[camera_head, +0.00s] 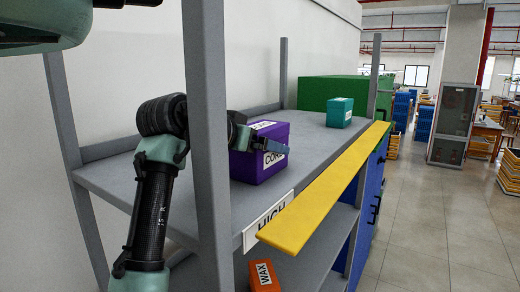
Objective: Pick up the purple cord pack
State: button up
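The purple cord pack (262,168) is a box with white labels, one reading "CORD" in part, standing on the grey shelf (215,192) marked "HIGH". My gripper (262,142) is at the pack's upper left side, overlapping its top and label in this view. I cannot tell whether it touches the pack. One slim finger reaches across the front of the box; the other finger is not clear, so its opening cannot be read. The grey upright hides part of my wrist.
A teal box (339,112) stands farther back on the same shelf. A yellow strip (325,190) runs along the shelf's right edge. A grey post (208,130) rises at the front. An orange box marked "WAX" (264,278) sits on the lower shelf.

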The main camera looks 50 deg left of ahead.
jog(key=c, duration=1.4)
jog(key=shift+r, duration=0.15)
jog(key=shift+r+b, duration=1.8)
jog(key=shift+r, duration=3.1)
